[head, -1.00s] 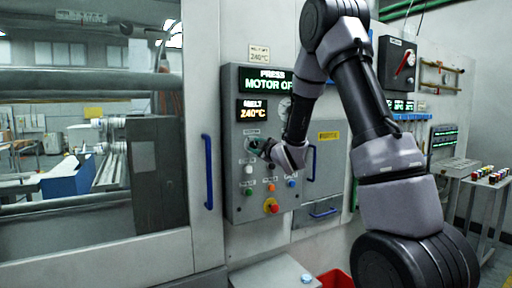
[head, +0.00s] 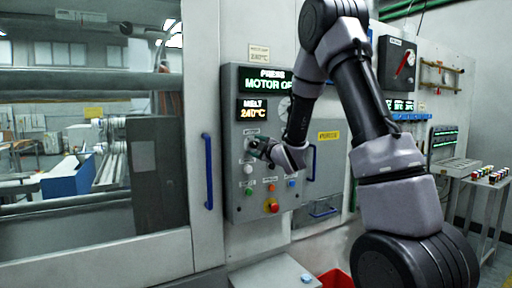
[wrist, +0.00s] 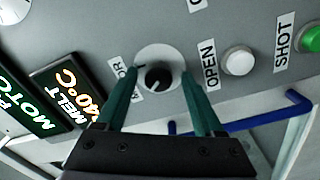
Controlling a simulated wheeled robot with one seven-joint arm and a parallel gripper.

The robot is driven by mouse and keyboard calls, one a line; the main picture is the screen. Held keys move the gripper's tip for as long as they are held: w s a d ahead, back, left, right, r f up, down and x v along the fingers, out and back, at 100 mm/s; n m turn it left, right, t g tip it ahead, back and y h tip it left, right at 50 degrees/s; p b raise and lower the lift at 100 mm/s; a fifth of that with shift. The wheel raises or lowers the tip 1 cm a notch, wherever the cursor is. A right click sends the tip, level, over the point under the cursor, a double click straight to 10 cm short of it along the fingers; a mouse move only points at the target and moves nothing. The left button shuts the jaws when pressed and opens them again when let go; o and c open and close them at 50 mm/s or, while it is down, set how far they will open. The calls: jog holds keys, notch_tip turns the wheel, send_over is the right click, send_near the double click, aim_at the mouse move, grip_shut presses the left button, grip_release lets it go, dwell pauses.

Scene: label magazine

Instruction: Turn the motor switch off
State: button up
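The motor switch (wrist: 158,77) is a black round knob on a pale disc, beside a partly hidden label ending in "OR". In the head view the switch (head: 248,143) is at the panel's left, partly covered by my gripper. My gripper (wrist: 161,73) is open, its two green fingers apart. In the wrist view the knob shows between the fingertips, and I see no finger touching it. In the head view my gripper (head: 255,147) points at the switch from the right. The display (head: 265,79) reads "PRESS MOTOR OF", its end hidden by my arm.
A white OPEN button (wrist: 238,61) and a green SHOT button (wrist: 312,40) sit near the switch. A red emergency knob (head: 271,206) is lower on the panel. Blue handles (head: 208,171) flank the panel. A red bin (head: 335,279) stands below.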

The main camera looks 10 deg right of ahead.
jog(key=shift+s, duration=0.1)
jog(key=v, duration=1)
jog(key=shift+s, duration=0.3)
jog(key=shift+d, duration=0.15)
jog(key=s+d+r+m+g+h, duration=0.45)
jog(key=s+d+r+m, duration=0.2)
jog(key=s+m, duration=0.4)
jog(key=s+a+m+g, duration=0.2)
jog(key=s+m, duration=0.3)
jog(key=s, duration=0.4)
jog(key=s+a+m+g+y, duration=0.1)
jog(key=s+m+g, duration=0.3)
jog(key=s, duration=0.6)
jog(key=shift+a+m, duration=0.45)
jog(key=shift+a, duration=0.05)
jog(key=shift+s, duration=0.1)
